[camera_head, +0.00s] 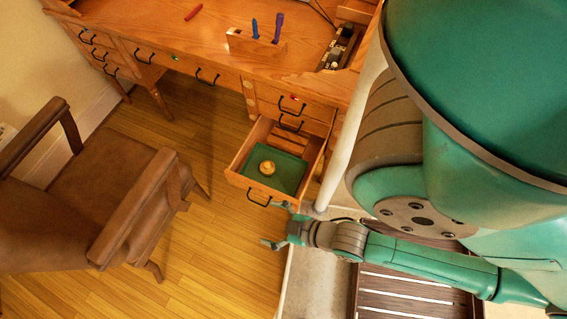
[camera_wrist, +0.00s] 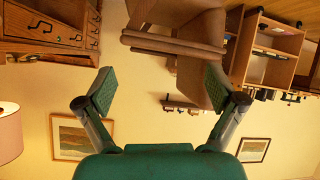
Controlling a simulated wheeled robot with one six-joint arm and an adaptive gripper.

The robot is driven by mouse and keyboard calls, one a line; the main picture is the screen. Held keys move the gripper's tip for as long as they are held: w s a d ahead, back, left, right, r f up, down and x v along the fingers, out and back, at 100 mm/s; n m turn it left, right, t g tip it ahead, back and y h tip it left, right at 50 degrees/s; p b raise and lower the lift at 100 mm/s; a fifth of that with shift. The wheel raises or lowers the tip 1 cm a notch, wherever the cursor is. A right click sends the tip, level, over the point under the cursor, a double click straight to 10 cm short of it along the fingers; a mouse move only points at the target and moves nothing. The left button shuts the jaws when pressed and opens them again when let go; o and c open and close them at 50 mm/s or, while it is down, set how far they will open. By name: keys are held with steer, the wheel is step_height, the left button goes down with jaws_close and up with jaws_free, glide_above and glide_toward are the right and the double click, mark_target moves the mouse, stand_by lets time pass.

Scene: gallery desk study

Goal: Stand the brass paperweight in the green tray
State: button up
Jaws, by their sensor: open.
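The brass paperweight (camera_head: 267,168) is a small round golden thing in the green tray (camera_head: 286,181). The tray lies inside the open desk drawer (camera_head: 238,181). I cannot tell exactly how the paperweight is resting. My gripper (camera_head: 272,225) is open and empty, just in front of and below the drawer's front, apart from the paperweight. In the wrist view my gripper's two padded fingers (camera_wrist: 160,90) are spread wide with nothing between them. The paperweight and tray do not show in the wrist view.
The wooden desk (camera_head: 180,40) holds a pen block (camera_head: 255,46) with two pens, a red item (camera_head: 193,12) and a compartment (camera_head: 342,45) at right. A brown armchair (camera_head: 110,190) stands at left. The wooden floor (camera_head: 215,260) between chair and drawer is clear.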

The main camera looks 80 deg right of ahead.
steer(key=s+a+r+t+y, duration=0.1)
steer(key=s+r, duration=0.1)
steer(key=r, duration=0.4)
steer(key=s+a+r+t+y, duration=0.1)
steer(key=a+r+t, duration=0.1)
steer(key=r, duration=0.5)
steer(key=shift+s+r, duration=0.15)
steer(key=shift+s, duration=0.25)
